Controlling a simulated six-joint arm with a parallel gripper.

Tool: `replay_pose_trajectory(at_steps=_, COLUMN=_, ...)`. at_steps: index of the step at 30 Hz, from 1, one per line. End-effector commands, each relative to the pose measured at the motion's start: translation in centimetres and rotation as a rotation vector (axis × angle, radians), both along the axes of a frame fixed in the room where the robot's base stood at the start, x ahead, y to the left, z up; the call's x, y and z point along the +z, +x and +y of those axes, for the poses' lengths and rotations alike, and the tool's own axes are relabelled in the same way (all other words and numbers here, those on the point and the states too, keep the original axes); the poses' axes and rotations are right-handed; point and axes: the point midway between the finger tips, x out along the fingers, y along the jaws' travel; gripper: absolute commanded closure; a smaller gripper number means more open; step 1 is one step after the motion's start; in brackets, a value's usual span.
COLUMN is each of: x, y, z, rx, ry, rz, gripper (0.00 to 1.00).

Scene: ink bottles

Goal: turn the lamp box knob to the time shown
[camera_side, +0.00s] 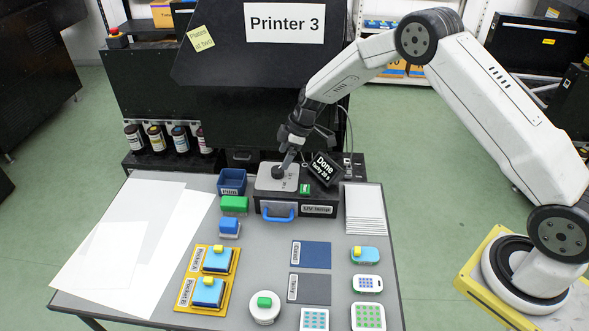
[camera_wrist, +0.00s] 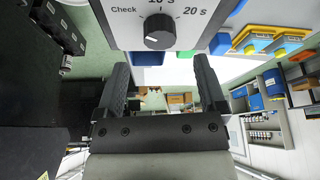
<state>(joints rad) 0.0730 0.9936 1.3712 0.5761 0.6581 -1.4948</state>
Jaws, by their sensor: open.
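The lamp box (camera_side: 295,203) stands at the table's back edge, with a pale top, a blue handle and a front label. Its black round knob (camera_wrist: 159,31) shows in the wrist view, with "Check" to its left, a partly cut-off "10 s" above and "20 s" to its right. A light mark shows on the knob's left part; its exact direction is hard to tell. A tilted black display (camera_side: 325,168) reads "Done" above a small line that seems to end in "20 s". My gripper (camera_side: 284,164) is open over the box top; its fingers (camera_wrist: 162,62) are apart and the knob appears beyond their tips.
A blue bin (camera_side: 233,184) and a green block (camera_side: 234,204) stand left of the box, paper sheets (camera_side: 364,210) right. The dark printer (camera_side: 265,95) rises behind. Yellow trays (camera_side: 187,307), pads and stamps cover the front.

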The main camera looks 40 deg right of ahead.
Motion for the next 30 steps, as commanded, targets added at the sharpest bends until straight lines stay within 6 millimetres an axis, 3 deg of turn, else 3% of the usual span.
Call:
replay_pose_trajectory(at_steps=12, x=-4.1, y=0.9, z=1.4, rx=0.001, ry=-0.001, rz=0.0, gripper=0.1)
replay_pose_trajectory(at_steps=26, x=-4.9, y=1.1, z=1.7, rx=0.001, ry=0.0, rz=0.0, gripper=0.1)
replay_pose_trajectory(at_steps=27, x=-4.9, y=1.1, z=1.7, rx=0.001, ry=0.0, rz=0.0, gripper=0.13)
replay_pose_trajectory(at_steps=30, x=-4.9, y=1.1, z=1.7, rx=0.001, ry=0.0, rz=0.0, gripper=0.45)
